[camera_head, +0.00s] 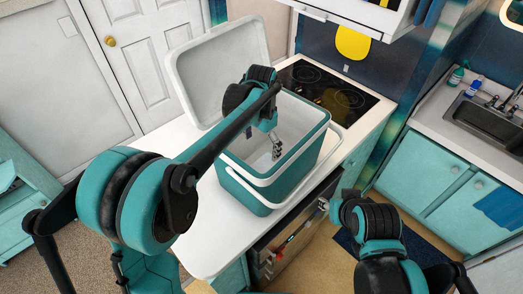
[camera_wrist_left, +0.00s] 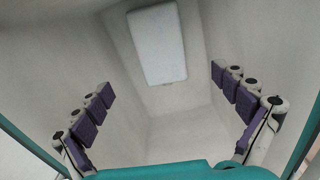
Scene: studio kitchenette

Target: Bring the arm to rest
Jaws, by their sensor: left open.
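A teal cooler (camera_head: 268,193) with white rim and handles stands on the white counter, its white lid (camera_head: 222,68) open and tilted back. My left gripper (camera_head: 276,148) reaches down into the cooler's opening. In the left wrist view its two purple-padded fingers (camera_wrist_left: 163,82) are spread wide with nothing between them. Beyond them, a white rounded slab (camera_wrist_left: 157,43) shows inside the pale cooler walls (camera_wrist_left: 60,70). My right arm is at the lower right of the head view; its gripper (camera_head: 323,204) is small and partly hidden, so its jaws are unclear.
A black cooktop (camera_head: 335,95) lies behind the cooler on the right. The white counter (camera_head: 205,235) has clear room in front and to the left of the cooler. A sink (camera_head: 485,122) and bottles are at the far right. An oven front lies below the counter edge.

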